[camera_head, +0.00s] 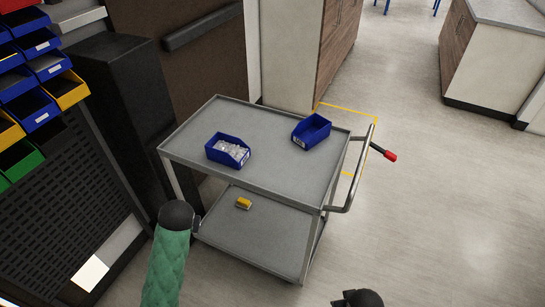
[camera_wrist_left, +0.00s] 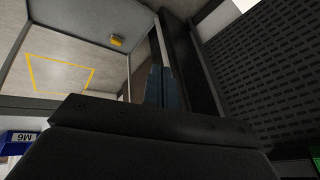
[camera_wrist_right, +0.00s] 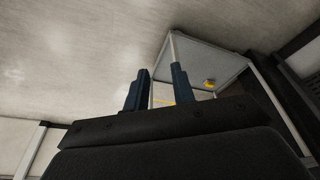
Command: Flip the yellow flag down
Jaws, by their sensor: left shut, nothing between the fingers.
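A small yellow piece (camera_head: 243,203) lies on the lower shelf of the grey cart (camera_head: 262,233); I cannot tell for sure that it is the flag. It also shows in the left wrist view (camera_wrist_left: 117,42) and the right wrist view (camera_wrist_right: 209,84). My left gripper (camera_wrist_left: 158,84) is shut with its fingers together and empty, apart from the yellow piece. My right gripper (camera_wrist_right: 158,88) is open and empty, also apart from it. In the head view neither pair of fingers can be made out.
Two blue bins (camera_head: 229,149) (camera_head: 312,130) stand on the cart's top shelf, the left one filled with pale parts. A red-tipped handle (camera_head: 389,156) sticks out right of the cart. A bin rack (camera_head: 40,70) stands left. The floor at right is clear.

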